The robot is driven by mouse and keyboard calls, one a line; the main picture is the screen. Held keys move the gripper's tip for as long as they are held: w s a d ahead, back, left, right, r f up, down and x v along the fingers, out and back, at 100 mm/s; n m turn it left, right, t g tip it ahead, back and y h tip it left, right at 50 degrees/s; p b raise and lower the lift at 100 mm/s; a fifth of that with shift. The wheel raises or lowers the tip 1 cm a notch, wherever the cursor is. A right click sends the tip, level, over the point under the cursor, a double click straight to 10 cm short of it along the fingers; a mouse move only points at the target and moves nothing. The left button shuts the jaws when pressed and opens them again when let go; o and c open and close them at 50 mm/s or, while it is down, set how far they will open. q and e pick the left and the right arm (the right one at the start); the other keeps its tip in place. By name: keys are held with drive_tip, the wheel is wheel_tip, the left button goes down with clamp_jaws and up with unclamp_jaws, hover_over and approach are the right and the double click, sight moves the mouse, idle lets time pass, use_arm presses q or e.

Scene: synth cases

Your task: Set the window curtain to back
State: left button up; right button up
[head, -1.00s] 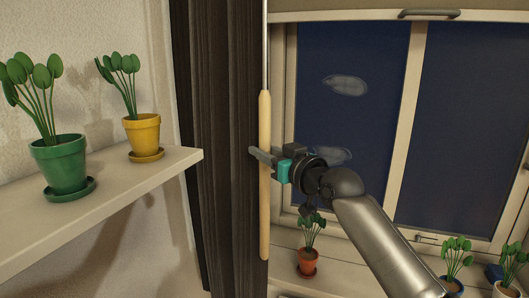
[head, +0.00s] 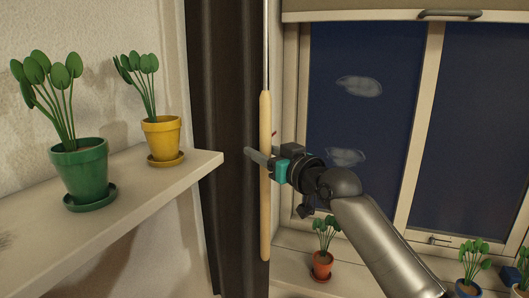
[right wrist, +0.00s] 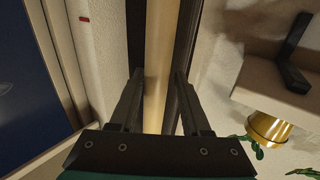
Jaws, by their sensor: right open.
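The dark curtain (head: 228,120) hangs bunched in a narrow strip at the left side of the window (head: 365,110) in the head view. A pale wooden wand (head: 265,215) on a thin rod hangs upright in front of the curtain's right edge. My right gripper (head: 258,160) is at the middle of the wand. In the right wrist view the wand (right wrist: 159,65) runs between the two fingers of the right gripper (right wrist: 159,85), which are open with a gap on either side. My left gripper is in neither view.
A shelf (head: 130,195) juts out at the left, with a green pot (head: 80,170) and a yellow pot (head: 161,138) of plants close to the curtain. A red pot (head: 321,265) and other pots stand on the windowsill (head: 290,262). A handled blind (head: 350,12) is at the window top.

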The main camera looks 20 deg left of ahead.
drive_tip(key=shift+o, duration=0.8)
drive_tip(key=shift+d, duration=0.1)
drive_tip(key=shift+d, duration=0.1)
drive_tip(key=shift+s+d, duration=0.25)
drive_tip(key=shift+d, duration=0.25)
drive_tip(key=b+v, duration=0.2)
drive_tip(key=v, duration=1.2)
drive_tip(key=shift+s+a, duration=0.2)
